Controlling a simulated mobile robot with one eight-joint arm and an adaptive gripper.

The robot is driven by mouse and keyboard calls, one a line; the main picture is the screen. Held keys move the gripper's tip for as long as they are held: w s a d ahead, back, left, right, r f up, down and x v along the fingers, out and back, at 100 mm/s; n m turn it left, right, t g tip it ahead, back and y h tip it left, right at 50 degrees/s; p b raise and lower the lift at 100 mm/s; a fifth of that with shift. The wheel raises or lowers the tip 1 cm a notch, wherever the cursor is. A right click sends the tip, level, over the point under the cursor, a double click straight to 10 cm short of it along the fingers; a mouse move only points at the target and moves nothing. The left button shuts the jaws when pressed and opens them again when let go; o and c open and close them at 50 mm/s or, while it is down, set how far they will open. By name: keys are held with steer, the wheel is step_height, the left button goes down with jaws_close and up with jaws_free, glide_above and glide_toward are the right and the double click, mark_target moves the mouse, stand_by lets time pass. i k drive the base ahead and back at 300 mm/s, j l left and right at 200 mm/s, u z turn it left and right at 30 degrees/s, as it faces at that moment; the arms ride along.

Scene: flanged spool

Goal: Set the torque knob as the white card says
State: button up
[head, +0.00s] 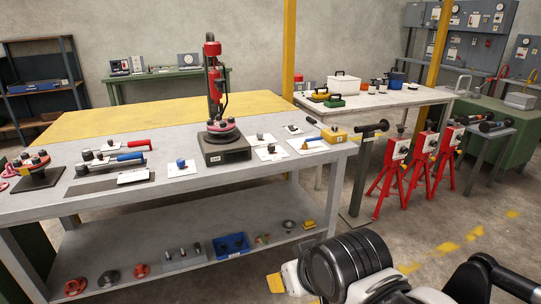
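I cannot tell for sure which part is the torque knob. A small blue knob-like piece (181,163) stands on a white sheet on the grey bench, left of the middle. A white card (133,176) lies left of it on a dark grey mat (95,186); its writing is too small to read. A red-handled tool (124,145) and a blue-handled tool (118,159) lie behind the card. My arm is low at the right, in front of the bench, apart from these things. Its white and yellow part (287,279) shows, but no clear fingertips.
A red flanged piece on a dark block (225,150) stands mid-bench under a red upright tool (212,75). A dark stand with red parts (36,172) is at the left end. Red tripod stands (390,165) stand to the right.

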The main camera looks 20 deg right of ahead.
mark_target(270, 148)
steer(key=i+j, duration=0.25)
steer(key=j, duration=0.15)
steer(key=i+j, duration=0.2)
steer(key=j, duration=0.15)
steer(key=i+j, duration=0.25)
steer(key=j, duration=0.15)
steer(key=i+j, duration=0.2)
steer(key=j, duration=0.2)
steer(key=i+j, duration=0.25)
steer(key=j+z, duration=0.1)
steer(key=z, duration=1.2)
